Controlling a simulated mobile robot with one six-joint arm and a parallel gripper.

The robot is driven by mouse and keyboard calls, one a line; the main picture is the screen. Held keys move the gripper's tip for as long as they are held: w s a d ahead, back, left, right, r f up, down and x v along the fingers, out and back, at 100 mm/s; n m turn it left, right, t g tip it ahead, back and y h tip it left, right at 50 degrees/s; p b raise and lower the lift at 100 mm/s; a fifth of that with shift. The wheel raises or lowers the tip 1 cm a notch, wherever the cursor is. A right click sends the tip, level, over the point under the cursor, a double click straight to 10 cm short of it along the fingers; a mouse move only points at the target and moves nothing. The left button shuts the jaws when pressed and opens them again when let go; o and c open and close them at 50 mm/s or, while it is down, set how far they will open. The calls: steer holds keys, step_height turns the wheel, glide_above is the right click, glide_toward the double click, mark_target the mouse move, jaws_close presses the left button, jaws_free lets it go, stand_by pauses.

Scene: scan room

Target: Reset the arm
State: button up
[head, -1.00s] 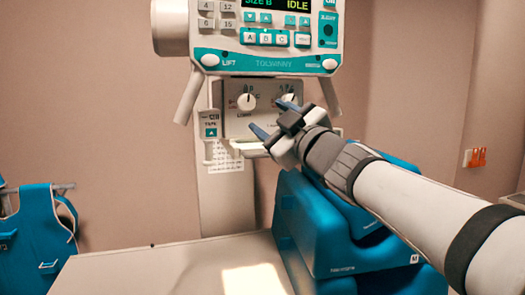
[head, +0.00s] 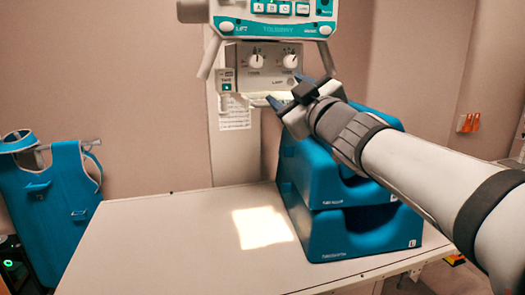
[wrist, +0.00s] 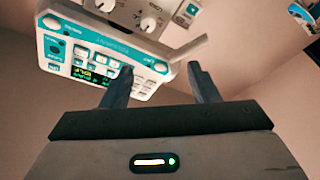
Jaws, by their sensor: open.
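My gripper (head: 300,90) is open and empty in the head view, at the end of my arm, which reaches in from the right. It is in front of the lower part of the white and teal control console (head: 270,27), near its two-knob panel (head: 272,63). In the wrist view the two fingers (wrist: 160,88) stand apart with nothing between them. The console also shows there, upside down (wrist: 95,55), with its green display lit.
Stacked blue positioning blocks (head: 340,215) sit on the white table (head: 170,240) beneath my arm. A blue apron (head: 58,205) hangs at the left. The table's left and front parts are clear. Orange items (head: 468,122) are on the right wall.

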steer(key=s+d+f+m+g+h, duration=0.25)
steer(key=d+f+m+h, duration=0.3)
steer(key=f, duration=0.55)
steer(key=s+d+f+m+g+h, duration=0.2)
steer(key=d+f+m+g+h, duration=0.3)
steer(key=f, duration=0.6)
steer(key=s+f+m+g+y, duration=0.1)
steer(key=s+f+g, duration=0.7)
steer(key=s+f, duration=0.8)
steer(key=shift+s+a+f+m+y, duration=0.15)
steer(key=shift+s+a+m+y, duration=0.2)
steer(key=shift+s+y, duration=0.15)
steer(key=shift+c, duration=0.4)
